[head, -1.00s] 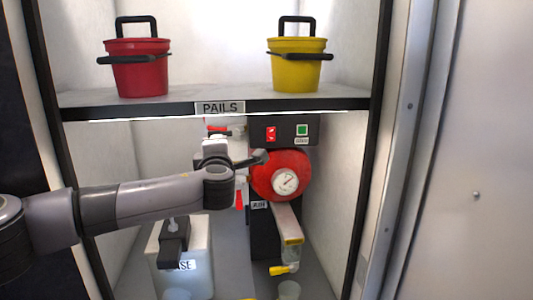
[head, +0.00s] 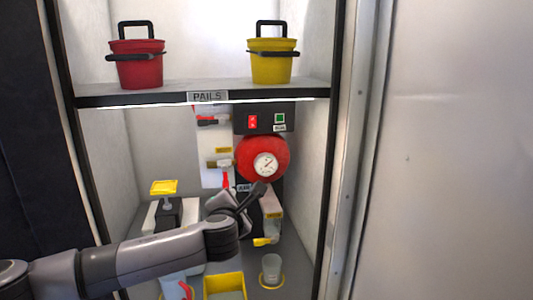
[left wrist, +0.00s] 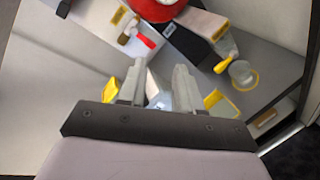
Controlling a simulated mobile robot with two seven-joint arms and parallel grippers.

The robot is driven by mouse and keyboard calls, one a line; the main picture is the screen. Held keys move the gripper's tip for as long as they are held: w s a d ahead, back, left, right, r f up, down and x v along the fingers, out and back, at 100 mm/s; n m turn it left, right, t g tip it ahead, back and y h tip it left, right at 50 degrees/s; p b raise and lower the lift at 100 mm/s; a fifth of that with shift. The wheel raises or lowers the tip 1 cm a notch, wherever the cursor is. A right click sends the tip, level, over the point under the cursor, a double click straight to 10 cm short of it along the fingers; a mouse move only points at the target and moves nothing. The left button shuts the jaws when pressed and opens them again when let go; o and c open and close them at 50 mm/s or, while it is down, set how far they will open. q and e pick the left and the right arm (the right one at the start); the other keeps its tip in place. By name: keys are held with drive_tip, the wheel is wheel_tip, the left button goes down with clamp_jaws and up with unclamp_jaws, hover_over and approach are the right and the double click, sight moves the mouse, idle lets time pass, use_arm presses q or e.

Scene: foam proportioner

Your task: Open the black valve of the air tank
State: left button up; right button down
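The red round air tank (head: 262,158) with a white dial gauge (head: 265,164) is mounted under the shelf in the head view. Its lower part shows at the top of the left wrist view (left wrist: 160,8). An AIR label (head: 244,188) is just below it. I cannot make out a black valve clearly; my gripper may hide it. My left gripper (head: 255,195) is just below the tank, in front of the dispenser. In the left wrist view its fingers (left wrist: 160,85) are apart with nothing gripped between them. My right gripper is not in view.
Red (head: 136,65) and yellow (head: 271,62) pails stand on the shelf above. Left of the tank is a white panel (head: 214,140) with red-handled valves. A clear cup (head: 272,268), a yellow tray (head: 222,282) and a yellow-handled spout (head: 264,241) are below. Cabinet posts frame both sides.

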use_arm(q)
drive_tip(key=s+d+f+n+g+h, duration=0.2)
drive_tip(key=s+d+f+n+h, duration=0.15)
drive_tip(key=s+f+n, duration=0.6)
drive_tip(key=s+d+f+n+g+h, duration=0.3)
drive_tip(key=s+d+f+n, duration=0.1)
drive_tip(key=s+f+n, duration=0.5)
drive_tip(key=s+a+f+n+y, duration=0.2)
drive_tip(key=s+a+f+n, duration=0.4)
drive_tip(key=s+a+n, duration=0.3)
drive_tip(key=s+a+f+n+y, duration=0.2)
drive_tip(key=s+a+f+n, duration=0.5)
drive_tip(key=n, duration=1)
drive_tip(key=s+a, duration=0.3)
drive_tip(key=a, duration=0.1)
drive_tip(key=shift+s+a+f, duration=0.15)
drive_tip(key=shift+s, duration=0.15)
drive_tip(key=shift+y, duration=0.25)
